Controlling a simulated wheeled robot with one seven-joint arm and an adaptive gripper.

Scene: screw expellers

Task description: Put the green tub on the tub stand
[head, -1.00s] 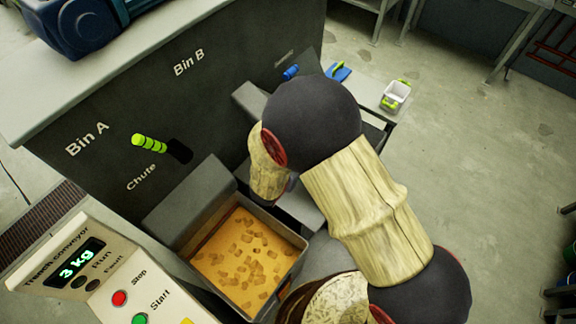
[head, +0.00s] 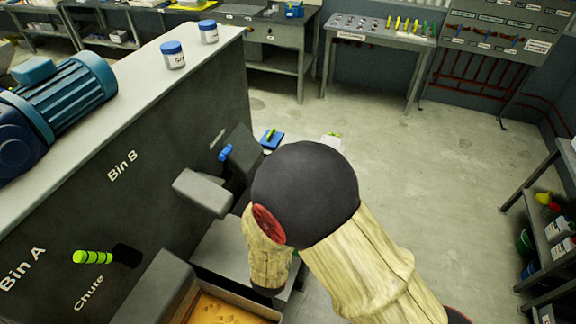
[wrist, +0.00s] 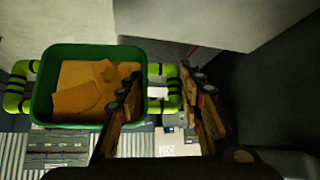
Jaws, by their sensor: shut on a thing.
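The green tub (wrist: 42,95) is in the wrist view, left of centre. It has yellow-green handles with black bands on both sides and holds orange-brown flat pieces. My gripper (wrist: 158,88) is shut on the tub's right handle (wrist: 172,90), one finger on the tub side and one on the outer side. The tub looks about level. In the head view, my arm hides the gripper and the green tub. I cannot pick out the tub stand for certain in either view.
The dark machine housing with Bin A and Bin B (head: 130,170) stands at left, with a motor (head: 60,95) and two blue-lidded jars (head: 173,55) on top. A tray of orange pieces (head: 225,312) is below. Open floor (head: 420,170) lies to the right, before a shelf (head: 545,225).

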